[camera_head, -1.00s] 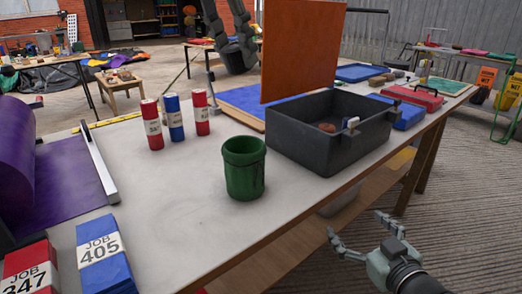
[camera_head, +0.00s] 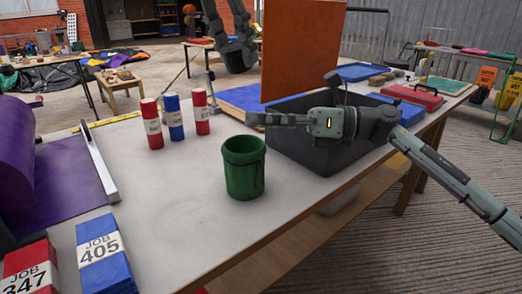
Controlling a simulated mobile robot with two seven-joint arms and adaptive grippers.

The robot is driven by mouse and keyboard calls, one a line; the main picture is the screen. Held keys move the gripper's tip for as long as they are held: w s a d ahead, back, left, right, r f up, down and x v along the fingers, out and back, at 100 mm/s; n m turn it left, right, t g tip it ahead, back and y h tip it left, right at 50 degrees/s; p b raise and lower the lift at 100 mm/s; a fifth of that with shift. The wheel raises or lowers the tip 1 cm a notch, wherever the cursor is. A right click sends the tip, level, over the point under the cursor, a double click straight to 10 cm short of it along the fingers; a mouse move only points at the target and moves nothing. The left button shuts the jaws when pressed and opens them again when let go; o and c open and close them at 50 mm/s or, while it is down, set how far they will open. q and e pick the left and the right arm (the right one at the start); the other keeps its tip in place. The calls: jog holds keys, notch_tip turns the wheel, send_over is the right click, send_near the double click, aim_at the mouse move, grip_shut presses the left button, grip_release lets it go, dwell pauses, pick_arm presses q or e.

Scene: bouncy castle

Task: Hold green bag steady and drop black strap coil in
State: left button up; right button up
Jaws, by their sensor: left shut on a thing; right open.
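The green bag (camera_head: 245,170), an open-topped upright cylinder, stands on the pale tabletop in front of the dark bin. My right gripper (camera_head: 262,120) reaches in from the right over the bin. Its fingers point left, open and empty, above and behind the bag's rim, apparently not touching it. They are seen nearly edge-on. My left gripper (camera_head: 238,48) appears as dark jointed shapes high in the picture, left of an orange panel. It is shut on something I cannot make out. I cannot pick out the black strap coil.
The dark bin (camera_head: 300,158) is partly covered by my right arm. The orange panel (camera_head: 302,50) stands upright behind it. Red and blue rolls (camera_head: 175,120) stand left of the bag. Purple sheet (camera_head: 60,180) and JOB 405 packet (camera_head: 103,250) lie further left.

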aim_at(227, 162)
jog(key=f+n+h, duration=0.1)
jog(key=f, duration=0.1)
jog(key=f+n+g+h, duration=0.1)
jog(key=f+n+h, duration=0.2)
jog(key=f+n, duration=0.1)
jog(key=shift+d+f, duration=0.3)
jog(key=shift+s+a+f+g+h, duration=0.1)
jog(key=shift+a+f+g+h, duration=0.15)
jog(key=shift+g+h, duration=0.05)
jog(key=x, duration=0.6)
jog(key=shift+a+f, duration=0.1)
jog(key=shift+a, duration=0.3)
jog(key=c, duration=1.6)
pick_arm(q)
notch_tip(227, 162, down, 13)
pick_arm(e)
jog(key=shift+c, duration=0.4)
pick_arm(q)
jog(key=o, duration=1.2)
